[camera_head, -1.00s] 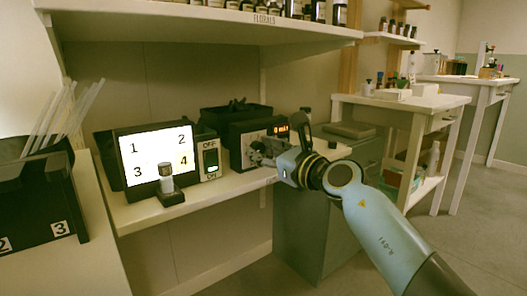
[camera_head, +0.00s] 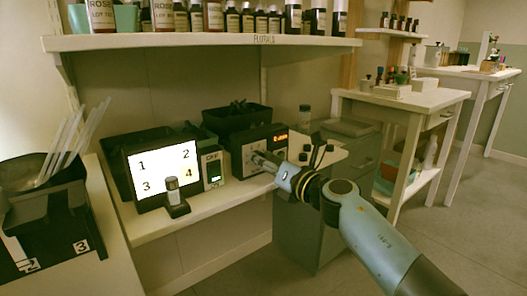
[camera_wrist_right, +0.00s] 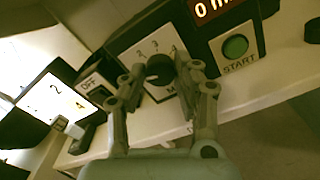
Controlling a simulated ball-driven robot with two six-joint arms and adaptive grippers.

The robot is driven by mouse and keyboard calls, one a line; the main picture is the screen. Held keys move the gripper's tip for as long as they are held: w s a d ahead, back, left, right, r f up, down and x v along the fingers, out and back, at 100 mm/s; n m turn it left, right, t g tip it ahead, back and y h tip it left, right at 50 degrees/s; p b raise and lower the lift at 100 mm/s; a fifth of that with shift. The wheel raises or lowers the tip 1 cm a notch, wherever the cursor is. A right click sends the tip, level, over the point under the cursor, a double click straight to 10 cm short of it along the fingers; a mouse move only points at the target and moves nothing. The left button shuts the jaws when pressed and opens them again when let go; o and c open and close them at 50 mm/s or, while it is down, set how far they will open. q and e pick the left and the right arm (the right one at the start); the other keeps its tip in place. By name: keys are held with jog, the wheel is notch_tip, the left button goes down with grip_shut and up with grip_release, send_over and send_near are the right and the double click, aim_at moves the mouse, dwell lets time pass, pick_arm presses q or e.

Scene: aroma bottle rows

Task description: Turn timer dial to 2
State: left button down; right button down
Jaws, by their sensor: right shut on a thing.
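The timer (camera_head: 243,158) is a black box with a pale front panel and a lit red display. It stands on the white shelf, right of the bright numbered screen. Its dark round dial (camera_wrist_right: 160,68) shows in the right wrist view, below printed numbers that include 2, 3 and 4. My right gripper (camera_head: 262,158) is shut on the dial, with a finger on each side, also in the right wrist view (camera_wrist_right: 158,80). The fingers hide part of the dial, and its pointer cannot be read. The display (camera_wrist_right: 212,8) shows "0" and a cut-off unit. My left gripper is not in view.
A green START button (camera_wrist_right: 235,46) sits close to the fingers, right of the dial. An OFF/ON switch box (camera_head: 213,170) stands left of the timer. A screen (camera_head: 163,172) numbered 1 to 4 stands farther left. A bottle shelf (camera_head: 210,41) hangs above.

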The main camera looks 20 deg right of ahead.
jog(key=m+p, duration=0.3)
jog(key=m, duration=0.3)
jog(key=shift+r+p, duration=0.15)
jog(key=shift+p, duration=0.25)
jog(key=shift+m+p, duration=0.4)
jog(key=shift+m, duration=1)
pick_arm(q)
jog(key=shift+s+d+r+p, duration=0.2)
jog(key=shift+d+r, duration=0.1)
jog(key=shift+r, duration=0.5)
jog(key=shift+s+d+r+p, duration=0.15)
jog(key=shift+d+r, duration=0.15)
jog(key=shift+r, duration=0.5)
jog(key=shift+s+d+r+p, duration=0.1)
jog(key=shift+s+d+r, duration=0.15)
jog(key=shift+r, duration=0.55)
pick_arm(e)
jog(key=shift+m, duration=0.5)
jog(key=shift+f, duration=0.2)
jog(key=c, duration=1)
grip_release()
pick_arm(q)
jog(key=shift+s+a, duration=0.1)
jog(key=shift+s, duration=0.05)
